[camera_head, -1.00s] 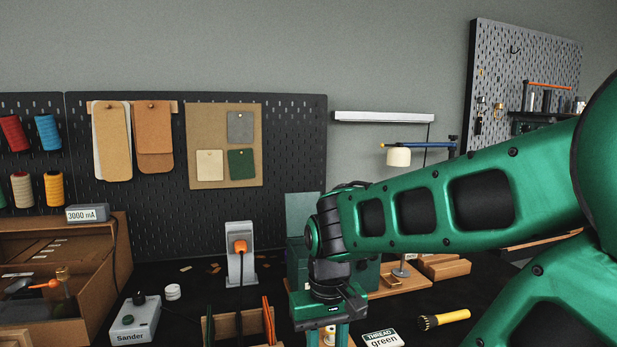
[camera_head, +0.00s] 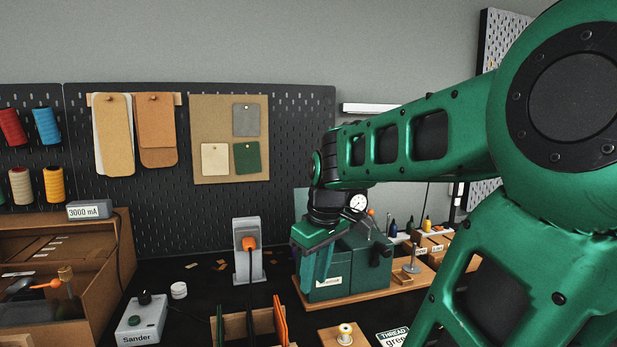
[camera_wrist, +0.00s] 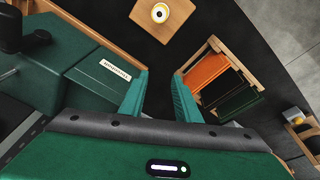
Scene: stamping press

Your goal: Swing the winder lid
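The winder (camera_head: 352,262) is a dark green box machine with a round white dial, on a wooden board. In the wrist view its green casing (camera_wrist: 60,95) with a white label fills the left side. A pale green upright panel (camera_head: 301,203), seemingly the raised lid, shows partly behind my gripper. My gripper (camera_head: 316,280) points down at the winder's left front and covers part of it. In the wrist view its two teal fingers (camera_wrist: 160,98) stand apart with nothing between them. The left finger is close to the casing's edge; I cannot tell whether they touch.
A spool on a wooden block (camera_head: 345,335) stands in front of the winder. A wooden holder (camera_head: 233,326) with orange and green sheets, a grey device with an orange plug (camera_head: 247,250) and a sander box (camera_head: 143,322) stand left.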

